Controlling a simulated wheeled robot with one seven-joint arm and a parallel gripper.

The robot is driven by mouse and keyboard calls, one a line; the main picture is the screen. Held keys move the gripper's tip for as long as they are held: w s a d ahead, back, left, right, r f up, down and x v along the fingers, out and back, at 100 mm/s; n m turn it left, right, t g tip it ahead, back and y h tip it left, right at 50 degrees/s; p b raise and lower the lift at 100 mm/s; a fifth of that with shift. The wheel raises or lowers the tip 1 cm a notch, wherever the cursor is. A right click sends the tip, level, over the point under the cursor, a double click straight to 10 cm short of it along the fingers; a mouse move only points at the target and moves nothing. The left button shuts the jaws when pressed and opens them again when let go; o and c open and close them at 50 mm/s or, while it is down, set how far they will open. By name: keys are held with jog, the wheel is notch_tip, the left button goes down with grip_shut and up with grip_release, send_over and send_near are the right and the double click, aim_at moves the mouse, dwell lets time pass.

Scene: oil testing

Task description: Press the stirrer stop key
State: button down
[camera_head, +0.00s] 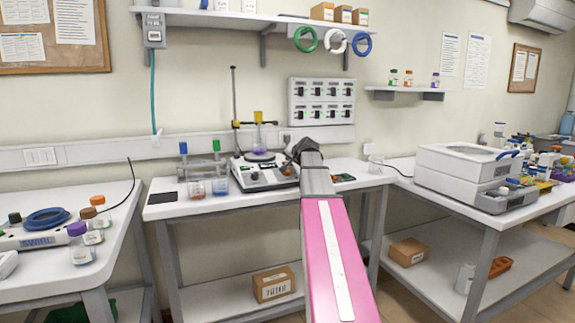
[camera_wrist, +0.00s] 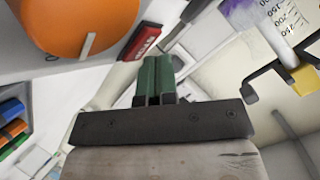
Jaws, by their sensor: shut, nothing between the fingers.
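The stirrer (camera_head: 262,176) is a white and dark unit on the middle bench, with a flask of purple liquid (camera_head: 258,146) above it. In the wrist view a red key with blurred white lettering (camera_wrist: 146,42) lies on its white panel, beside a large orange knob (camera_wrist: 85,22). My gripper (camera_wrist: 156,60) is shut and empty, its green fingertips close to the red key's lower right end. I cannot tell whether they touch it. In the head view my arm hides the fingertips and part of the stirrer's right side.
A stand with a yellow clamp (camera_head: 236,124) rises behind the stirrer. The flask (camera_wrist: 270,18) and yellow clamp part (camera_wrist: 305,78) are close at right in the wrist view.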

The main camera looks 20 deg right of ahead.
jog(key=shift+s+r, duration=0.15)
jog(key=shift+r, duration=0.3)
jog(key=shift+r, duration=0.1)
jog(key=r, duration=0.1)
jog(key=s+r, duration=0.1)
jog(key=r, duration=0.2)
jog(key=shift+s+r, duration=0.25)
jog(key=shift+s, duration=0.1)
dwell(0.7)
